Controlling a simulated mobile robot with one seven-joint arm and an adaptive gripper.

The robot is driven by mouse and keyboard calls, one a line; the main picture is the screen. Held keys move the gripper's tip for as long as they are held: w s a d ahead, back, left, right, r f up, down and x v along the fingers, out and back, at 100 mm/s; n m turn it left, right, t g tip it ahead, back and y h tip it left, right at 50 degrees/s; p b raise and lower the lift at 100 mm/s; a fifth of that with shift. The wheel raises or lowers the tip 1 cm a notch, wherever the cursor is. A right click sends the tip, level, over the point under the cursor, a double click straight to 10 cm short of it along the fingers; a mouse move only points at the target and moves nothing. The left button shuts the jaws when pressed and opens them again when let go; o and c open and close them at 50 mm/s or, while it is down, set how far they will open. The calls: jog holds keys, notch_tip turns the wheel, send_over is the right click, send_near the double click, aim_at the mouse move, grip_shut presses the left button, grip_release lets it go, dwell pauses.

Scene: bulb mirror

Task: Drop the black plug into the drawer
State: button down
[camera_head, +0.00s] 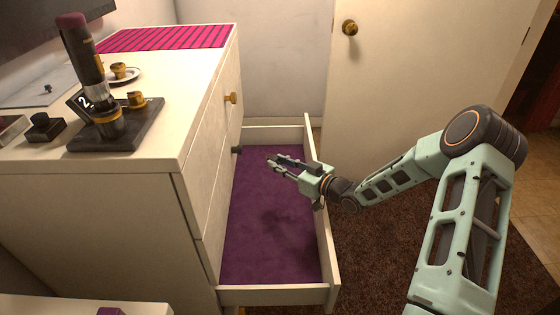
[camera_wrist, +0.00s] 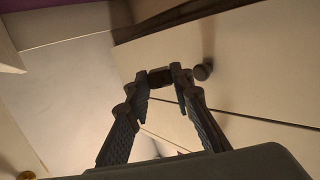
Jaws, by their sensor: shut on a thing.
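My gripper (camera_head: 271,160) is over the open drawer (camera_head: 270,296), above its purple lining, with its fingers pointing left toward the dresser front. In the wrist view its two fingers (camera_wrist: 160,78) close on a small dark block, which I take to be the black plug (camera_wrist: 158,76). The plug is held at the fingertips, clear of the drawer floor. In the head view it is too small and dark to tell apart from the fingertips. The drawer is pulled well out, and its purple floor looks empty apart from shadow.
The white dresser (camera_head: 120,200) stands left of the drawer, with a dark knob (camera_head: 237,150) near my fingertips. On top are a black stand (camera_head: 115,132) with a tall device, a small black box (camera_head: 45,128) and a plate (camera_head: 124,75). A door (camera_head: 430,60) stands behind.

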aim_at(280, 163)
jog(key=shift+f, duration=0.35)
jog(key=c, duration=1.6)
grip_release()
jog(key=shift+r, duration=0.1)
notch_tip(280, 163, up, 10)
jog(key=shift+f, duration=0.1)
